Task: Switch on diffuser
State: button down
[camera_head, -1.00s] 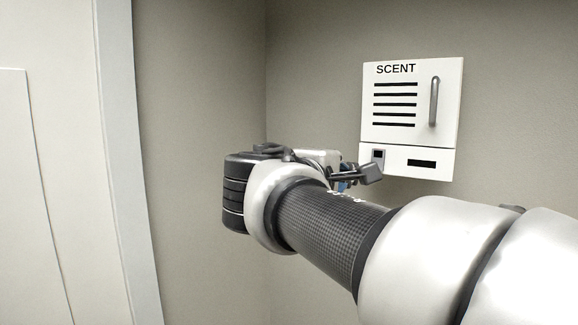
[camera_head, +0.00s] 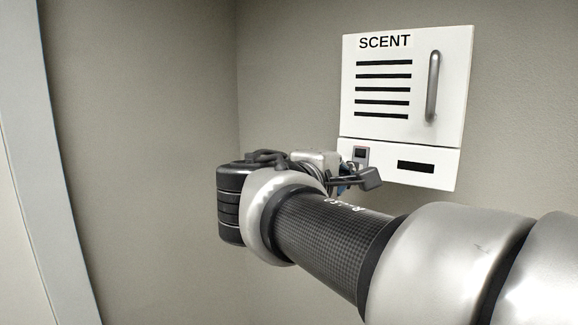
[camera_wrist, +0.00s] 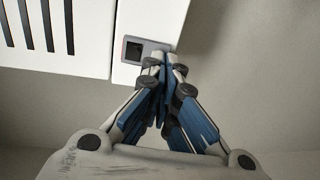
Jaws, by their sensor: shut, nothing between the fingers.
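The diffuser (camera_head: 388,85) is a white wall box labelled SCENT, with dark slots and a grey vertical handle on its door. Its lower panel holds a small switch (camera_head: 361,154) in a grey frame at the left. In the wrist view the switch (camera_wrist: 134,50) sits just ahead and left of my fingertips. My gripper (camera_wrist: 163,62) is shut and empty, with its tips over or right at the edge of the switch frame; I cannot tell whether they touch. In the head view my wrist and arm hide most of the gripper.
A dark slot (camera_head: 415,167) lies to the right on the diffuser's lower panel. Bare grey wall (camera_head: 150,120) surrounds the diffuser, with a corner to its left. A pale upright edge (camera_head: 45,170) stands at the far left.

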jog(key=shift+s, duration=0.15)
jog(key=shift+w+d+f+b, duration=0.2)
jog(key=shift+w+b, duration=0.2)
jog(key=shift+b, duration=0.35)
